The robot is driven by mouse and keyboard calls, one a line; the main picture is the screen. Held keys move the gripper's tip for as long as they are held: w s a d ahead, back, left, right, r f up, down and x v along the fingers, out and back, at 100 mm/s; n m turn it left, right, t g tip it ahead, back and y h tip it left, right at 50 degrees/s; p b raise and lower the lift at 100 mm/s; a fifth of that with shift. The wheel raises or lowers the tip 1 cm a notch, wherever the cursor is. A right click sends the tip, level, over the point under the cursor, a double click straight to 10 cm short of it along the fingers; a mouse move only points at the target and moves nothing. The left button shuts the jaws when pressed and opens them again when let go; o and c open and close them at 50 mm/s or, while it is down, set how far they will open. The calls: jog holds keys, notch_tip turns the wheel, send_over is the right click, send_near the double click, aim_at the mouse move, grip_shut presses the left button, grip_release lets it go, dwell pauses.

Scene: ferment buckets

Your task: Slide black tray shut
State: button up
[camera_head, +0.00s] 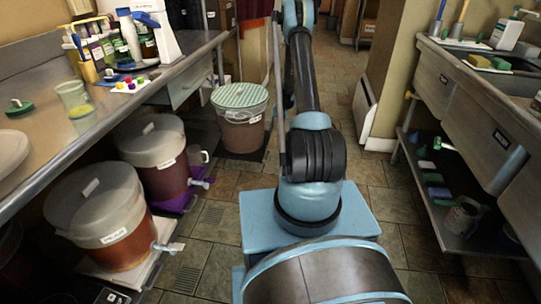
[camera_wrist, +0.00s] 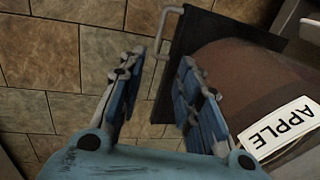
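The black tray (camera_head: 250,157) lies on the floor under the far bucket (camera_head: 243,134), which has a green striped lid. In the wrist view the black tray (camera_wrist: 186,38) shows its flat dark corner and a thin grey bar handle (camera_wrist: 163,35) along its left side. A brown bucket (camera_wrist: 235,75) with a white APPLE label (camera_wrist: 276,130) stands on it. My gripper (camera_wrist: 160,62) is open, its two blue fingers apart. The handle's lower end shows between the fingertips; contact cannot be told. The gripper is not visible in the head view.
Two more buckets stand at left, one on a purple tray (camera_head: 184,201), one on a white tray (camera_head: 146,272). A steel counter (camera_head: 100,105) runs above them. A sink unit (camera_head: 470,100) with a lower shelf stands at right. Tiled floor (camera_head: 340,95) lies open between.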

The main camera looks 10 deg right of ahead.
aim_at(270, 155)
jog(key=a+f, duration=0.1)
jog(key=f, duration=0.5)
jog(key=a+f, duration=0.1)
jog(key=f, duration=0.5)
jog(key=w+a+f, duration=0.1)
jog(key=f, duration=0.5)
jog(key=shift+r, duration=0.1)
grip_shut()
